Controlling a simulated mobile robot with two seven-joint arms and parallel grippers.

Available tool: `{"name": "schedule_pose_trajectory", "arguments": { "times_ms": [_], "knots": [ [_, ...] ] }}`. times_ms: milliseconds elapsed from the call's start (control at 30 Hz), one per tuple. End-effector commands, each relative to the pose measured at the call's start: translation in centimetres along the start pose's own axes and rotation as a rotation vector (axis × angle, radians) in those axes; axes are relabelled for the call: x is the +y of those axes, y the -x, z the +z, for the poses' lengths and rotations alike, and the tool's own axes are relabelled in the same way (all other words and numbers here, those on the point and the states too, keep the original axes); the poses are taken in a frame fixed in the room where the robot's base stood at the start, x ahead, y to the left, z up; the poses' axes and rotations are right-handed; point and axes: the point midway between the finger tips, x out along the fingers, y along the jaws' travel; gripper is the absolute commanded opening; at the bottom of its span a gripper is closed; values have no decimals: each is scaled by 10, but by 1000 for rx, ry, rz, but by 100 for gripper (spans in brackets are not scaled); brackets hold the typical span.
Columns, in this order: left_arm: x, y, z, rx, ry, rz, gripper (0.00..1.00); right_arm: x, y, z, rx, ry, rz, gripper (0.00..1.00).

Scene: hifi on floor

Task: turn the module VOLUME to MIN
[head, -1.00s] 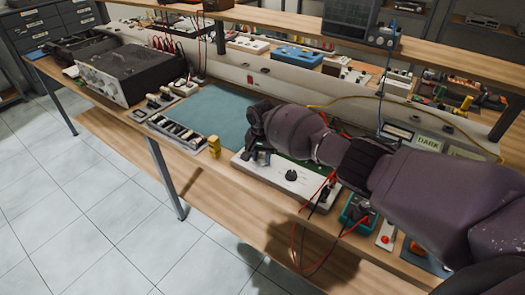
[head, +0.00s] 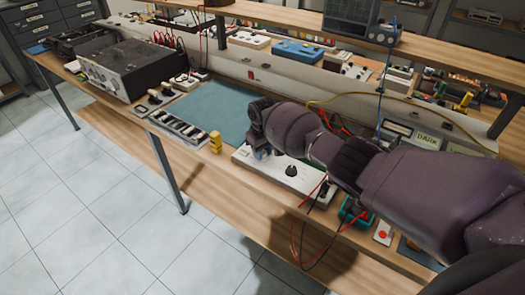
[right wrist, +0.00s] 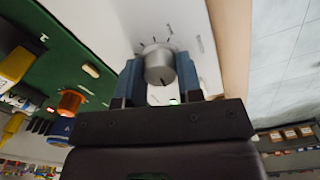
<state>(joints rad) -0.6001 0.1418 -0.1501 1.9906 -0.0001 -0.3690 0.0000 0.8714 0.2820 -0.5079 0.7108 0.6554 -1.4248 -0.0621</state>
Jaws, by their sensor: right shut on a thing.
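The white module (head: 312,183) lies along the front edge of the bench. My right gripper (head: 261,153) reaches down over its left end. In the right wrist view a round silver knob (right wrist: 159,66) stands on the white panel, with tick marks around it and a dark pointer mark on it. My right gripper's two blue fingers (right wrist: 160,78) are shut on this knob, one on each side. The panel lettering is too small and blurred to read, so I cannot confirm VOLUME or MIN. In the head view the arm mostly hides the gripped knob. My left gripper is out of view.
A black knob (head: 291,170) stands on the module, right of my gripper. A yellow block (head: 216,144) and a tray of dark parts (head: 180,130) lie to the left. Red and black leads (head: 300,225) hang over the front edge. A blue-green mat (head: 213,108) lies clear behind.

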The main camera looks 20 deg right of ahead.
Motion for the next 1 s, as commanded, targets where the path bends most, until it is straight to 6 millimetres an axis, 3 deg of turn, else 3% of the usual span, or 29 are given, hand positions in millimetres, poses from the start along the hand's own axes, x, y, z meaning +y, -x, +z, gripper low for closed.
{"name": "schedule_pose_trajectory", "arguments": {
  "times_ms": [600,1000],
  "knots": [
    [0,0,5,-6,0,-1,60,0,-1,0,1,575,-1,10],
    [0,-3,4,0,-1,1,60,0,-1,0,1,824,-1,10]
  ]
}}
